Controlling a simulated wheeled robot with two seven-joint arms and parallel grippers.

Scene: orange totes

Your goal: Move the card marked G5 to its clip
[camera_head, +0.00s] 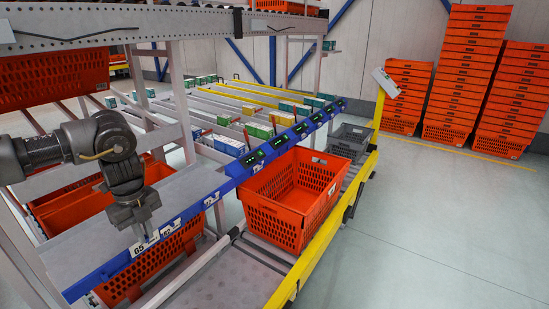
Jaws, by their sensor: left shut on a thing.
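The white card marked G5 (138,249) is upright at the front of the blue rail (110,268), in the lower left of the head view. My left gripper (141,230) comes down from above and is shut on the card, with its fingertips just over the rail. White pieces, probably clips or cards, show along the rail to the right of the card (212,200). I cannot tell whether the card touches the rail or sits in a clip. My right gripper is out of view.
An empty orange tote (297,230) stands right of the rail on the conveyor, and a grey tote (351,138) is behind it. Another orange tote (150,272) is under the rail. A grey shelf surface (90,240) lies behind the rail. Tall stacks of orange totes (465,80) stand at the back right.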

